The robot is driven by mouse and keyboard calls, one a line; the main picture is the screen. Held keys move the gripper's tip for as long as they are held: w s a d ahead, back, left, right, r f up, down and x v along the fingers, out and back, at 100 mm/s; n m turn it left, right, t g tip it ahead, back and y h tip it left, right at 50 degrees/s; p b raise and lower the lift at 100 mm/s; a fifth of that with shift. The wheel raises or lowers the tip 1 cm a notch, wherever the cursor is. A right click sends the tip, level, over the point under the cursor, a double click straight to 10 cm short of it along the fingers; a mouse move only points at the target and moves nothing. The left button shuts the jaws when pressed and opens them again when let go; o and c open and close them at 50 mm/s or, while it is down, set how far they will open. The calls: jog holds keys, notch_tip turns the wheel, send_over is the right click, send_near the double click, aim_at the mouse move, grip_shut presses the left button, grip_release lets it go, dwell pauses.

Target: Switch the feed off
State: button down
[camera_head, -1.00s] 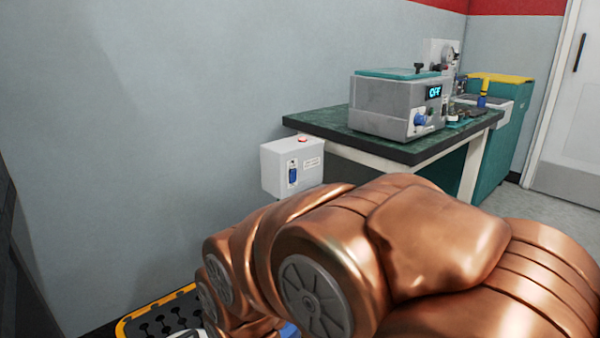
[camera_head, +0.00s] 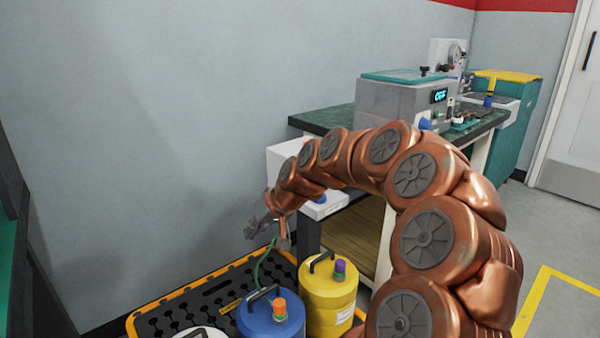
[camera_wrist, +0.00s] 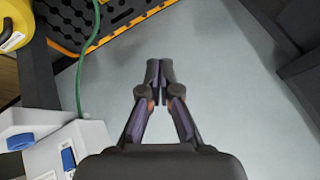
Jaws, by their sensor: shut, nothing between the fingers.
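A white box (camera_head: 283,157) is mounted on the wall left of the bench, mostly hidden behind my arm in the head view. In the wrist view a white box (camera_wrist: 85,143) with a blue switch (camera_wrist: 68,159) and a label lies at the lower left. I cannot tell the switch's position. My gripper (camera_head: 257,230) is in front of the wall, left of and below the wall box, above the drums. In the wrist view my gripper (camera_wrist: 159,66) is shut and empty, its tips together and apart from the box.
A blue drum (camera_head: 270,325) and a yellow drum (camera_head: 327,292) stand in an orange-edged black tray (camera_head: 170,297). A green hose (camera_head: 263,262) rises from the blue drum. A grey machine (camera_head: 395,100) with a display reading OFF sits on the bench (camera_head: 325,119).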

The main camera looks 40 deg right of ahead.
jog(key=d+m+t+h+p, duration=0.1)
jog(key=d+m+t+h, duration=0.2)
jog(key=d, duration=2.2)
jog(key=shift+s+d+r+m+h, duration=0.4)
jog(key=shift+m+h, duration=0.2)
jog(key=shift+m, duration=0.4)
jog(key=shift+p, duration=0.3)
jog(key=shift+w+r+p, duration=0.2)
jog(key=shift+w+p, duration=0.25)
jog(key=shift+w, duration=1)
jog(key=shift+w+r+p, duration=0.2)
jog(key=shift+w+p, duration=0.2)
jog(key=shift+w, duration=1.05)
jog(key=shift+w+r+p, duration=0.2)
jog(key=shift+w+p, duration=0.25)
jog(key=shift+w, duration=1)
jog(key=shift+w, duration=0.1)
jog(key=shift+w, duration=0.3)
jog(key=shift+w, duration=0.3)
